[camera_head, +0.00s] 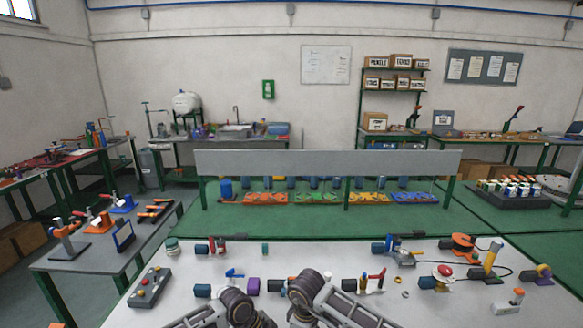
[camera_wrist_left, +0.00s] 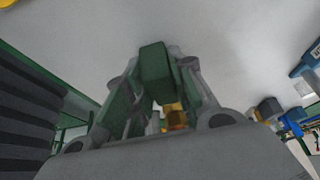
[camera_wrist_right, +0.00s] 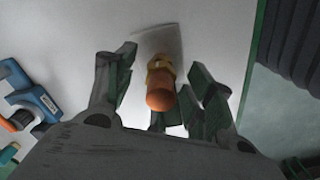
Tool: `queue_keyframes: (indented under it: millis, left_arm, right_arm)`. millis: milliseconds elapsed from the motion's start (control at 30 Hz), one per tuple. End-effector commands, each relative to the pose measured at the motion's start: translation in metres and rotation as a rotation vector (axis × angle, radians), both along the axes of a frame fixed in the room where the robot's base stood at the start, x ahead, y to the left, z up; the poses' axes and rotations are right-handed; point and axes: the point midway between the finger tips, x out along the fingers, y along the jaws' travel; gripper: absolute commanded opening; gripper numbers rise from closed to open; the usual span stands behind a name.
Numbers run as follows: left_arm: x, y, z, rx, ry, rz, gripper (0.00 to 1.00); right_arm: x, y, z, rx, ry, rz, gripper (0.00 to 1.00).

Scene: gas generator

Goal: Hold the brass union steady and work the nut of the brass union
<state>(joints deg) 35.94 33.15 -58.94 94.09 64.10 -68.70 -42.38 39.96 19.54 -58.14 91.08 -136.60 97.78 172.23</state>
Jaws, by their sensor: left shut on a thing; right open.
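In the right wrist view the brass union (camera_wrist_right: 160,64) shows as a yellow brass fitting with a rounded copper-orange end. My right gripper (camera_wrist_right: 163,76) is open, with a green-padded finger on either side of it and a gap visible at each side. In the left wrist view my left gripper (camera_wrist_left: 156,62) has its green fingers brought together. A small brass-yellow and orange piece shows between its finger links (camera_wrist_left: 175,115). What lies between the left fingertips is mostly hidden. In the head view both wrists show at the bottom centre, and I cannot make out the union there.
A pale worktable (camera_head: 330,255) carries several fittings and tools. A grey button box (camera_head: 150,287) is at its left, and a red-topped device (camera_head: 443,270) and orange reel (camera_head: 463,243) are at its right. A blue-grey tool (camera_wrist_right: 38,98) lies left in the right wrist view.

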Motion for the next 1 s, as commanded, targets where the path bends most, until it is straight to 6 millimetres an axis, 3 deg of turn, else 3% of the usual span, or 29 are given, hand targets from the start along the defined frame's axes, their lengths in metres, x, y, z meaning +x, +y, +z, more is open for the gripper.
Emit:
queue_keyframes:
  millis: [1000]
  left_arm:
    - [0.001, 0.000, 0.000, 0.000, -0.002, 0.001, 0.00]
  right_arm:
    - [0.000, 0.000, 0.066, 0.001, 0.000, 0.000, 0.54]
